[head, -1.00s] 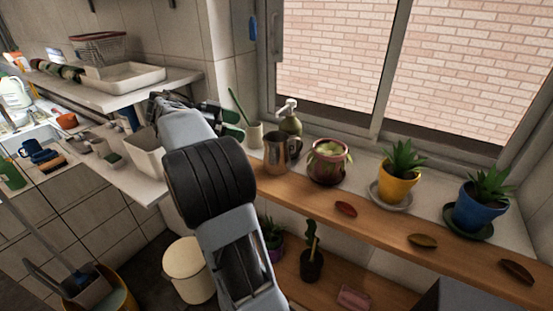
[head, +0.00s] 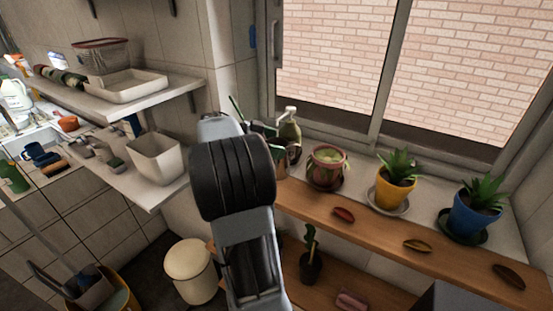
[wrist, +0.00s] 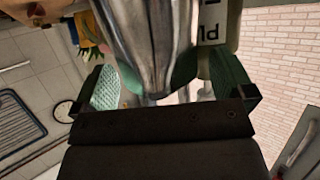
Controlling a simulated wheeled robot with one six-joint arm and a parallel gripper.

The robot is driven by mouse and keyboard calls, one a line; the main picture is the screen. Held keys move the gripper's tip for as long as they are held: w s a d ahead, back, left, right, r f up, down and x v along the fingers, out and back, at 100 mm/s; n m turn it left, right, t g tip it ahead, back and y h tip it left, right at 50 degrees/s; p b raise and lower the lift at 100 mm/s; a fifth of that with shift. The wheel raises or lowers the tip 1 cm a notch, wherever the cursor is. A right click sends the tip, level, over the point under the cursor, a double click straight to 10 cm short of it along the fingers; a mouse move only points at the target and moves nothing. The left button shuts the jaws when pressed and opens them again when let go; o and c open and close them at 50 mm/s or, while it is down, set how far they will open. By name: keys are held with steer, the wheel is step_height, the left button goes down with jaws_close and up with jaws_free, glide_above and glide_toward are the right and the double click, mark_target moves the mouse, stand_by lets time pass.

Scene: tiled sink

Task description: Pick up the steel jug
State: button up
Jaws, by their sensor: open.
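The steel jug (head: 294,153) stands on the window ledge at the left end of the row of pots. In the head view my arm hides most of it. In the wrist view the jug (wrist: 150,35) is large and close, its shiny metal body between the two green-padded fingers of my gripper (wrist: 168,84). The fingers are apart, one on each side of the jug. I cannot tell whether either pad touches it. In the head view my gripper is mostly hidden behind my arm.
A soap pump bottle (head: 289,130) stands close behind the jug, and its label shows beside the right finger in the wrist view. A reddish pot (head: 327,170) stands right of the jug, then a yellow pot (head: 394,190) and a blue pot (head: 472,214).

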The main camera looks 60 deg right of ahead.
steer(key=shift+s+d+f, duration=0.1)
steer(key=shift+s+d, duration=0.05)
steer(key=shift+c, duration=0.4)
steer(key=c, duration=1.6)
steer(key=shift+o, duration=0.2)
steer(key=shift+r, duration=0.25)
